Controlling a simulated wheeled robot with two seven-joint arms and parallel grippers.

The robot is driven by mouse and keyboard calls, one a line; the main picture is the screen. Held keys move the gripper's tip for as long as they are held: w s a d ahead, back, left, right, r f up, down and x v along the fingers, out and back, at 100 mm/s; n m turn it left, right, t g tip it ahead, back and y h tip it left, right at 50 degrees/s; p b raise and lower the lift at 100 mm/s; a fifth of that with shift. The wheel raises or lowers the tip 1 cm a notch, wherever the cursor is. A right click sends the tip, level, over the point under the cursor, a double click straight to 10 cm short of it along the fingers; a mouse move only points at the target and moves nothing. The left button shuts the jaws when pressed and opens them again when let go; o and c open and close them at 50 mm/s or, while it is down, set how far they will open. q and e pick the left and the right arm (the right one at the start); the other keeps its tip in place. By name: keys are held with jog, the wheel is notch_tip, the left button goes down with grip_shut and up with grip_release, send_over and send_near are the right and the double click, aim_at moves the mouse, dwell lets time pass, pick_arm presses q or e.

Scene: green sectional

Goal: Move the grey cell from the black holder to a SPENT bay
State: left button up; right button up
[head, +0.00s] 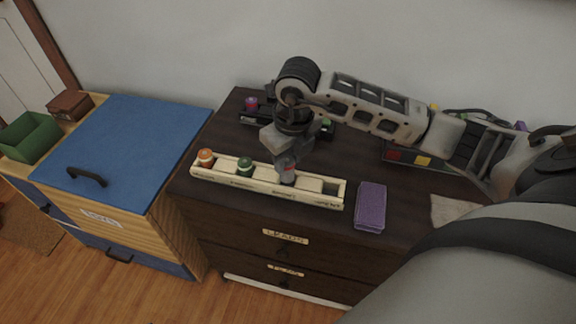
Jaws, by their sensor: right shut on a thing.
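A long cream rack (215,176) lies along the front of the dark dresser top. An orange-topped cell (206,157) and a green-topped cell (245,165) stand in its left part. A bay at its right end (330,188) looks empty; the label below it seems to read SPENT. My right gripper (287,170) points down over the rack, right of the green cell, shut on the grey cell (287,179). The cell is mostly hidden; I cannot tell whether it is seated. The black holder (262,118) is behind, partly covered by my arm. My left gripper is not in view.
The black holder has a purple-red cell (251,103) at left and a green one (326,123) at right. A purple block (370,206) lies right of the rack. A blue-topped cabinet (130,145) stands left.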

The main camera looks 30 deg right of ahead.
aim_at(289, 161)
jog(key=shift+w+d+f, duration=0.1)
jog(key=shift+f, duration=1.65)
jog(key=shift+f, duration=0.15)
jog(key=o, duration=1.1)
jog(key=shift+c, duration=0.2)
